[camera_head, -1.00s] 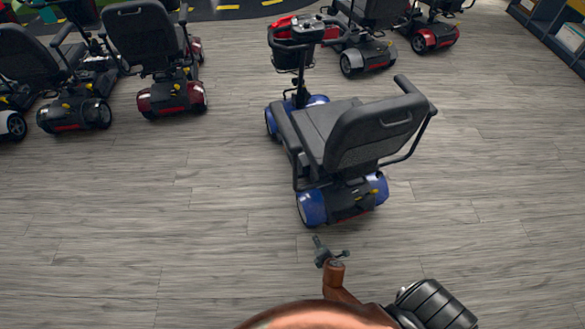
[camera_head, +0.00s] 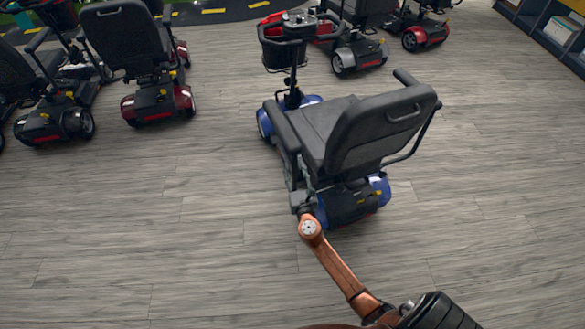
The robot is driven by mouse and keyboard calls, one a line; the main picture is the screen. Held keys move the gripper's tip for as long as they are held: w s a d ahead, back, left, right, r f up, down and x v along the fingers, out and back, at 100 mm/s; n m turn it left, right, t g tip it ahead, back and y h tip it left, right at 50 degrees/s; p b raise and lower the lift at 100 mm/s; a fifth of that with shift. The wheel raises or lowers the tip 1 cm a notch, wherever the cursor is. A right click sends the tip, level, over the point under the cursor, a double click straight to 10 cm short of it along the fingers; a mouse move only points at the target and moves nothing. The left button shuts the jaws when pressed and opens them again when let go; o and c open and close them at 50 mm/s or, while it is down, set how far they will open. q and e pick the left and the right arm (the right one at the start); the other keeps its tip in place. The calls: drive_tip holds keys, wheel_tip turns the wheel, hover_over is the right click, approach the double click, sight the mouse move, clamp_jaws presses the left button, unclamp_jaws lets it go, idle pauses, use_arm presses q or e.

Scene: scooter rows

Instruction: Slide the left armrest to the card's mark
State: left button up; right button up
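A scooter with blue wheel covers and a black seat (camera_head: 375,135) stands in the middle, its back towards me and its handlebar at the far end. Its left armrest (camera_head: 281,126) is a dark pad along the left side of the seat. My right gripper (camera_head: 298,190) is at the scooter's rear left, just below the back end of that armrest, by the armrest's support. Its fingers are small and dark against the scooter, so I cannot tell whether they touch it or are open. My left gripper is out of view. I cannot make out a card or a mark.
More scooters (camera_head: 150,70) stand at the upper left. A shelf (camera_head: 550,30) is at the upper right. The wooden floor is clear on both sides and in front.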

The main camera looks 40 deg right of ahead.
drive_tip(key=shift+w+d, duration=0.3)
drive_tip(key=shift+w, duration=0.25)
clamp_jaws()
idle(0.5)
